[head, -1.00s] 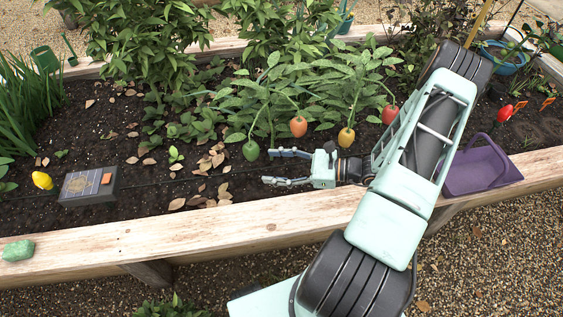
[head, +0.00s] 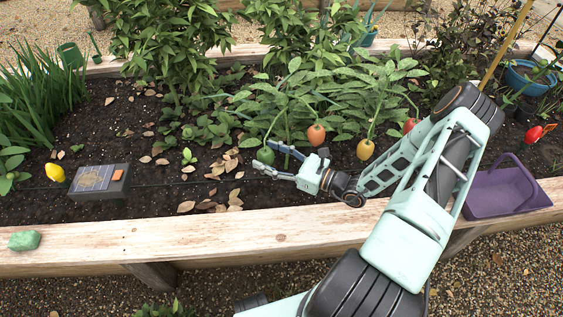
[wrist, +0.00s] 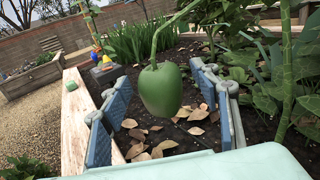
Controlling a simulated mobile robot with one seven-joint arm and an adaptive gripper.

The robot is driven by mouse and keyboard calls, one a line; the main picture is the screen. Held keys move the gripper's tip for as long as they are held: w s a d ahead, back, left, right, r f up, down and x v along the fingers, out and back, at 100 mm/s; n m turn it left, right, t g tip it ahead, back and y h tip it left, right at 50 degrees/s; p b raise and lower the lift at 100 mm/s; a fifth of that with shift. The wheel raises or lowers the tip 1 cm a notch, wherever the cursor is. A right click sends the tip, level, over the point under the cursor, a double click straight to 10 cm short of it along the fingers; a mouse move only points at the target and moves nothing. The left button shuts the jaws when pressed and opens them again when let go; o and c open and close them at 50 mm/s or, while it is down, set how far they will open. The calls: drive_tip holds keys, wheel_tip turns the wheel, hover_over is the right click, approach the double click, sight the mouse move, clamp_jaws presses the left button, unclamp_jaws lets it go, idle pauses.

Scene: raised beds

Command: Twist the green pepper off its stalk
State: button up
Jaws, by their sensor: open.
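The green pepper (head: 265,155) hangs from its curved stalk on a leafy plant in the raised bed. It also shows in the wrist view (wrist: 161,89), where it hangs upright from its green stalk between my two fingers, with a gap on each side. My gripper (head: 264,156) is open, its fingertips reaching to the pepper from the right in the head view. In the wrist view my gripper (wrist: 165,105) has blue-grey finger pads on either side of the pepper, and neither visibly touches it.
An orange pepper (head: 316,135), a yellow pepper (head: 365,149) and a partly hidden red pepper (head: 410,125) hang near my arm. A purple basket (head: 505,190) stands at the right on the wooden edge (head: 200,240). A solar box (head: 97,181) is left.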

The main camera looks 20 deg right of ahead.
drive_tip(key=shift+w+a, duration=0.4)
drive_tip(key=c, duration=1.4)
drive_tip(key=shift+m, duration=0.3)
drive_tip(key=shift+w+d+m+p, duration=0.1)
drive_tip(key=shift+m+p, duration=0.3)
drive_tip(key=shift+m, duration=0.4)
drive_tip(key=shift+m, duration=0.3)
drive_tip(key=shift+w+d+m+p, duration=0.1)
drive_tip(key=shift+m+p, duration=0.25)
drive_tip(key=shift+m, duration=0.45)
